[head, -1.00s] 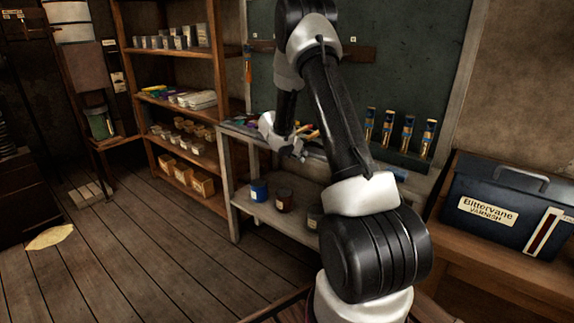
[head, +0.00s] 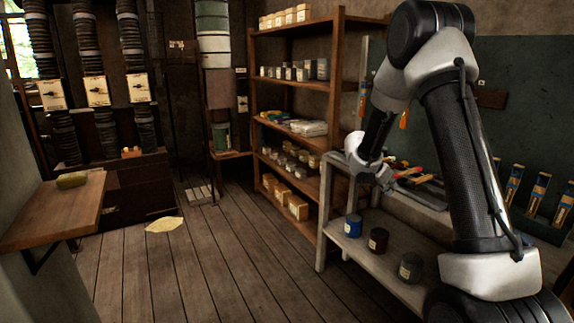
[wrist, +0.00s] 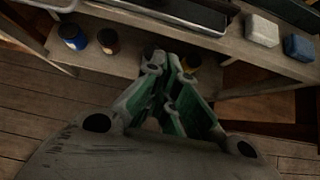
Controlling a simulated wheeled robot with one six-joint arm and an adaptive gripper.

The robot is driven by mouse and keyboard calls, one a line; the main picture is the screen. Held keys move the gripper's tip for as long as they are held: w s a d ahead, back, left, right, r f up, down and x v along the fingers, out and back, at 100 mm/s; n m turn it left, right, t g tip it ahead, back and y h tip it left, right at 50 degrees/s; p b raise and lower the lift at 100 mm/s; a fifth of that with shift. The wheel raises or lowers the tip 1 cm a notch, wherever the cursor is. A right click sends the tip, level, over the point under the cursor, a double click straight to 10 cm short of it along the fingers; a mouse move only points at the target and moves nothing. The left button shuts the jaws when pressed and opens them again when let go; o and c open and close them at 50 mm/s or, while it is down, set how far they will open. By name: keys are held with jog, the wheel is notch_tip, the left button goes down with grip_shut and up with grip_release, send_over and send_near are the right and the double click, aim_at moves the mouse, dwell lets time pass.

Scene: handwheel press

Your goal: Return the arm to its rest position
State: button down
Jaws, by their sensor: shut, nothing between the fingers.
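My arm rises at the right of the head view and bends over at the top. Its forearm hangs down to my gripper (head: 386,181), which is in front of the grey workbench (head: 335,190). In the wrist view my gripper (wrist: 172,62) points toward the bench with its green-sided fingers drawn together. It is shut and holds nothing.
A wooden shelf unit (head: 258,105) stands behind. A wall-mounted wooden board (head: 55,210) juts in at left. A yellowish sheet (head: 164,225) lies on open floor.

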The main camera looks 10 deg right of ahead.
jog(key=s+d+f+m+g, duration=0.2)
jog(key=s+m+g, duration=0.1)
jog(key=s+m, duration=0.4)
jog(key=s+a+r+m+t+y, duration=0.1)
jog(key=s+a+r+m, duration=0.4)
jog(key=s, duration=0.5)
jog(key=s+a+r+m+t+y, duration=0.2)
jog(key=s+a+r+m+y, duration=0.2)
jog(key=s+r, duration=0.4)
jog(key=s+a+r+m+t+y, duration=0.1)
jog(key=s+a+r+m+y, duration=0.2)
jog(key=s, duration=1)
jog(key=shift+s+a+r+m, duration=0.15)
jog(key=shift+a+r+m, duration=1.35)
jog(key=shift+r, duration=0.65)
